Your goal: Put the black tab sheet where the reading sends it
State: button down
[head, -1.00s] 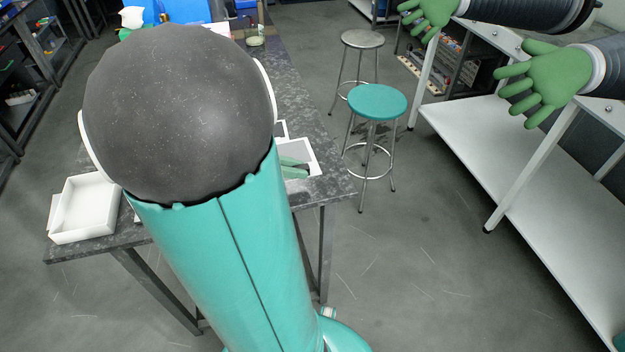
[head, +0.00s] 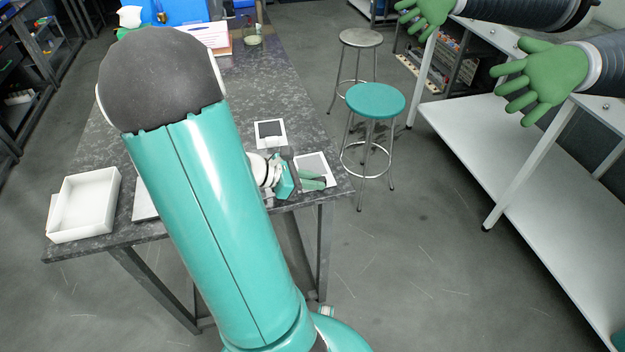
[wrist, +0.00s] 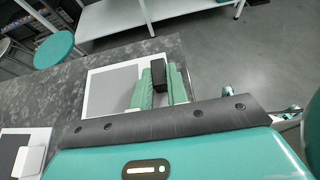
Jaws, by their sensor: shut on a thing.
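My gripper (head: 312,182) is at the right front edge of the dark speckled table, its green fingers shut on a small black tab (wrist: 158,74). The tab stands up between the fingers in the wrist view. A white-bordered sheet with a grey middle (wrist: 108,90) lies beside and under the fingers; it also shows in the head view (head: 316,162). I cannot tell whether the tab joins this sheet or whether the sheet is lifted. A second white-bordered sheet with a darker middle (head: 270,135) lies further back; part of it shows in the wrist view (wrist: 38,140).
An open white tray (head: 84,205) stands at the table's left front. A pale flat thing (head: 143,206) is partly hidden behind my arm. A board with paper (head: 210,36), a blue bin and a glass jar (head: 252,36) are at the back. Stools (head: 375,101) stand right of the table.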

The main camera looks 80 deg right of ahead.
jog(key=shift+f, duration=0.1)
jog(key=c, duration=1.8)
grip_release()
jog(key=shift+f, duration=0.1)
jog(key=o, duration=0.4)
jog(key=shift+w+r, duration=0.2)
jog(key=shift+r, duration=0.05)
jog(key=v, duration=1.1)
jog(key=shift+w+a+r, duration=0.1)
jog(key=shift+w+a, duration=0.15)
jog(key=shift+w, duration=0.05)
